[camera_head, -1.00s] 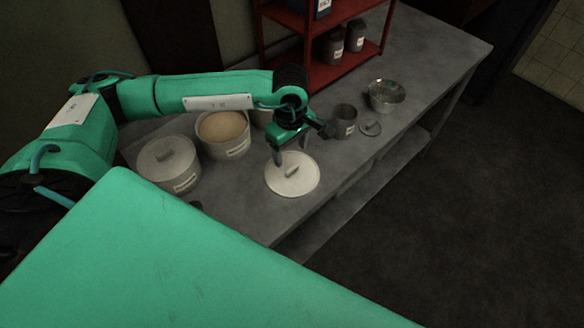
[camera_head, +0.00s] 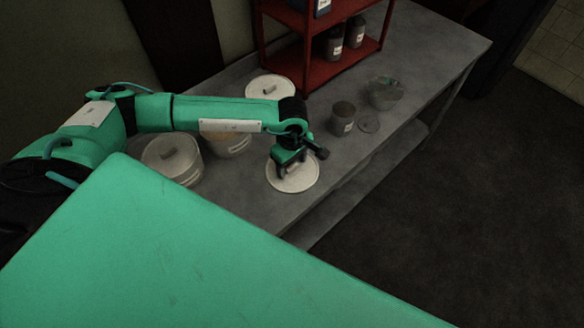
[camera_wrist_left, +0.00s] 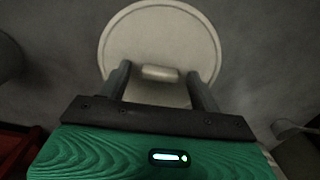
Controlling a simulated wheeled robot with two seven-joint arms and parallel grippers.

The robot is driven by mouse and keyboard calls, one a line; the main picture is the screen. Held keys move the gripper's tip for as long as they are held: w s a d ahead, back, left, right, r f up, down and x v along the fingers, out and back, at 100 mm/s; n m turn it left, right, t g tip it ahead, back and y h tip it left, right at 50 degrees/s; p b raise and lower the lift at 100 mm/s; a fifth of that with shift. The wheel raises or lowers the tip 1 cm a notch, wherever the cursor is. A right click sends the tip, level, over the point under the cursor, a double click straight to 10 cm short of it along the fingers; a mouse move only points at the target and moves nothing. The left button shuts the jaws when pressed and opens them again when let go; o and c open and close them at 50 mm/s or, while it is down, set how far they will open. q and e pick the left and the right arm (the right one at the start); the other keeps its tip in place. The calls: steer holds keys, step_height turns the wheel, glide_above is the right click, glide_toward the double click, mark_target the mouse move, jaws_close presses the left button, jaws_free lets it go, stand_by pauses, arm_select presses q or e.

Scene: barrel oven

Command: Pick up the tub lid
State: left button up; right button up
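The tub lid (camera_head: 307,183) is a round, pale disc with a bar handle, lying flat on the grey table in the head view. In the left wrist view the lid (camera_wrist_left: 160,28) fills the upper middle, with its handle (camera_wrist_left: 158,73) between my fingers. My left gripper (camera_wrist_left: 158,86) is open, one finger on each side of the handle, with visible gaps. In the head view my left gripper (camera_head: 290,170) is over the lid and covers its upper part. An uncovered tub (camera_head: 228,146) stands left of it, partly hidden by my arm. My right gripper is not in view.
A lidded tub (camera_head: 172,160) stands at the left, and another lidded pale container (camera_head: 270,88) stands behind my arm. A grey canister (camera_head: 343,118), a small disc (camera_head: 369,122) and a metal bowl (camera_head: 385,93) are to the right. A red shelf (camera_head: 325,60) stands behind.

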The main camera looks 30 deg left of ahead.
arm_select(q)
steer(key=c, duration=0.9)
steer(key=shift+c, duration=0.2)
